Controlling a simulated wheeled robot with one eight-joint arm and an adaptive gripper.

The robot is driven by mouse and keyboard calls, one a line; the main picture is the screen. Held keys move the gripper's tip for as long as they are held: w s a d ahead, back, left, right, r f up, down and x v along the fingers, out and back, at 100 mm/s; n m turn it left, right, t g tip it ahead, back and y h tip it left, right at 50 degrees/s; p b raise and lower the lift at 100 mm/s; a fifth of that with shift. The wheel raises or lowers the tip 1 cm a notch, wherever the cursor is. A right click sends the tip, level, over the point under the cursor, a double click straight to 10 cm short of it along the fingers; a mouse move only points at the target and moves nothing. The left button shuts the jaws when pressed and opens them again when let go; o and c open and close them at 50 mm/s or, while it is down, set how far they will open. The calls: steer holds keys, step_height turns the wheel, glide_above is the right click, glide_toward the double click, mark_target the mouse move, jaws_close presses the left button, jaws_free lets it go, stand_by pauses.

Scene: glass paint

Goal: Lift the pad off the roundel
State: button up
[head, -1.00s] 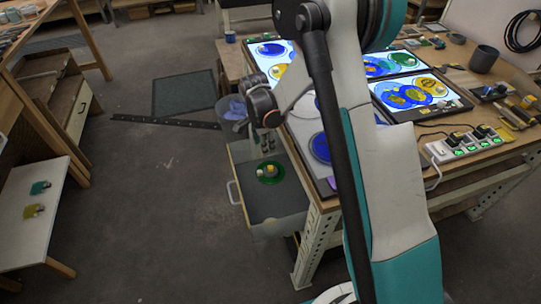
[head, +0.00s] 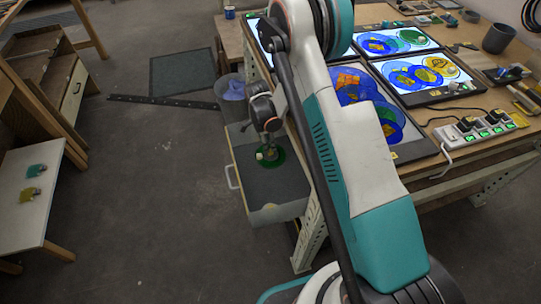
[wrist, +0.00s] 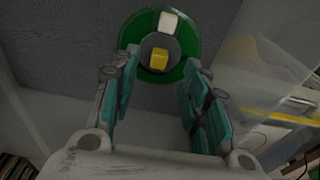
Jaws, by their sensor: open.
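The green roundel (head: 277,162) lies flat on the floor of the open drawer. It also shows in the wrist view (wrist: 190,30). On it is a dark grey round piece (wrist: 171,46) with a yellow block (wrist: 159,59), which looks like the pad. A whitish block (wrist: 168,22) sits beside it on the green. My gripper (head: 268,132) points down over the roundel. In the wrist view my gripper (wrist: 163,70) is open, its teal fingers either side of the grey piece's line, with nothing between them. Whether the fingers touch the pad is unclear.
The drawer (head: 275,187) has low walls close around the roundel, with the workbench (head: 430,160) to the right. Lit panels (head: 440,95) bear coloured roundels. A power strip (head: 480,130) stands on the bench. A grey bin (head: 226,85) stands behind the drawer.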

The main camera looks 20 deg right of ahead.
mark_target(271, 153)
steer(key=f+b, duration=0.1)
steer(key=f, duration=0.1)
steer(key=d+f+b, duration=0.1)
steer(key=f+b, duration=0.1)
steer(key=f, duration=0.1)
steer(key=shift+f, duration=0.1)
steer(key=c, duration=1)
